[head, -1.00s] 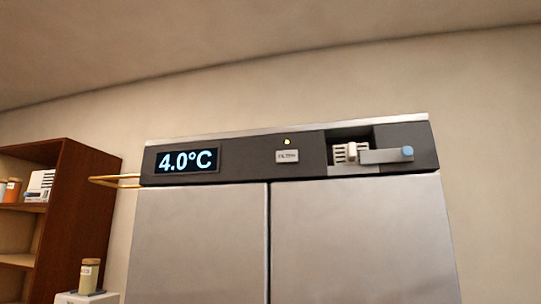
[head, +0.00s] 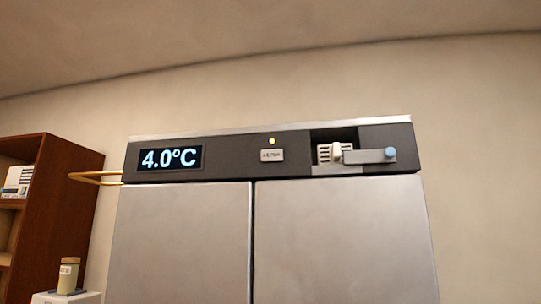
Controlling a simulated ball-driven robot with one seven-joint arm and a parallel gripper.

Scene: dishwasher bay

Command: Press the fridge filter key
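The fridge filter key (head: 272,155) is a small pale grey rectangle with dark lettering on the fridge's dark top panel (head: 230,160). A small yellowish lamp (head: 272,141) sits just above it. The steel two-door fridge (head: 185,240) stands below the panel. A display (head: 170,159) left of the key reads 4.0°C. Right of the key is a recess with a white slotted part (head: 330,152) and a grey bar (head: 370,156) with a blue end (head: 390,154). My gripper is not in view.
A brown wooden shelf unit (head: 50,200) stands at the left. A brass-coloured rail (head: 95,177) sticks out from the fridge's left side. A capped jar (head: 68,275) stands on a white block (head: 65,297). Nothing blocks the view of the panel.

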